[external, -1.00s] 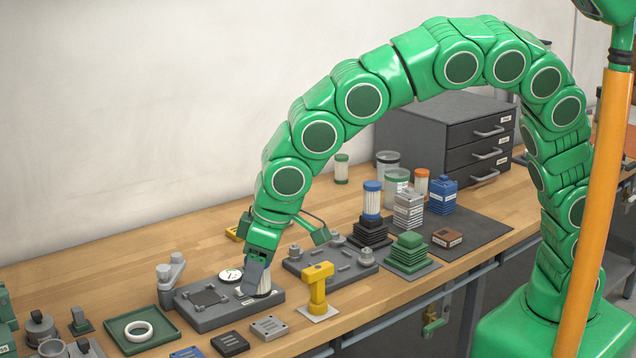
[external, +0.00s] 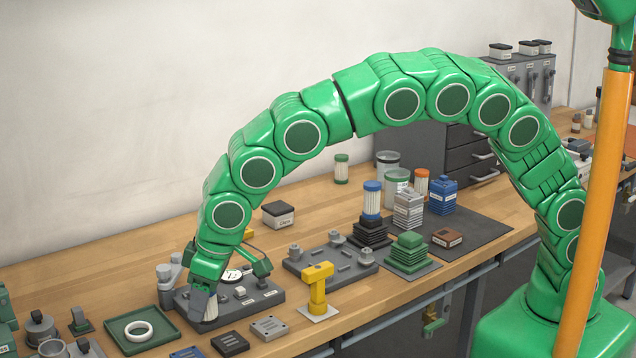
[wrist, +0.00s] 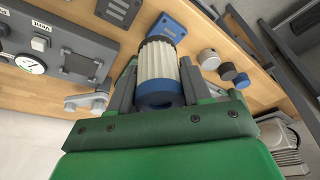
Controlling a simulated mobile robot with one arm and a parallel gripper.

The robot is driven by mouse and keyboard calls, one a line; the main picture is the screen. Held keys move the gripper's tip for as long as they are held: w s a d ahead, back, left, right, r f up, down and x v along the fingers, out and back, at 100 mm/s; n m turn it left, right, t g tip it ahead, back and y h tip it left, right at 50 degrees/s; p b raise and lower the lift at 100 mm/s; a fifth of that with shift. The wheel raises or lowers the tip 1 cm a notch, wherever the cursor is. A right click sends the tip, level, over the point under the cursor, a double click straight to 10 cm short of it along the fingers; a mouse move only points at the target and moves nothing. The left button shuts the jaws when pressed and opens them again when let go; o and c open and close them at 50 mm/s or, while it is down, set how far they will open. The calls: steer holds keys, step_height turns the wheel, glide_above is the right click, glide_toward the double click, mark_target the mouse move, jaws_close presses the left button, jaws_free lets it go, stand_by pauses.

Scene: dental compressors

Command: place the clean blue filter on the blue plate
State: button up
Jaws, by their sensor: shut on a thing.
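In the wrist view a white pleated filter (wrist: 158,62) with a blue ring at its near end and a dark far end sits between my fingers. My gripper (external: 205,306) is shut on it, and the filter (external: 211,309) shows only partly in the external view, over the left part of the grey base unit. The blue plate (external: 187,353) is cut by the bottom edge of the external view, in front of and apart from my gripper. In the wrist view the blue plate (wrist: 167,25) appears just beyond the filter, partly hidden by it.
The grey base unit (external: 262,300) carries a dial gauge. A dark slotted plate (external: 230,343) and a grey slotted plate (external: 269,328) lie in front. A green tray (external: 160,345) with a white ring is at left. A yellow T-shaped part (external: 318,288) stands to the right. Another blue-capped filter (external: 372,203) stands farther back.

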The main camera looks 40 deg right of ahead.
steer(key=shift+w+a+f, duration=0.35)
steer(key=shift+a+f, duration=0.25)
steer(key=shift+f, duration=0.25)
steer(key=shift+w+a+f, duration=0.35)
steer(key=shift+a+f, duration=0.25)
steer(key=shift+f, duration=0.3)
steer(key=shift+w+a+f, duration=0.35)
steer(key=shift+a+f, duration=0.25)
steer(key=shift+f, duration=0.25)
steer(key=shift+a+f, duration=0.15)
steer(key=shift+f, duration=1.4)
steer(key=shift+f, duration=0.1)
steer(key=o, duration=1)
steer(key=shift+o, duration=0.2)
steer(key=v, duration=1.2)
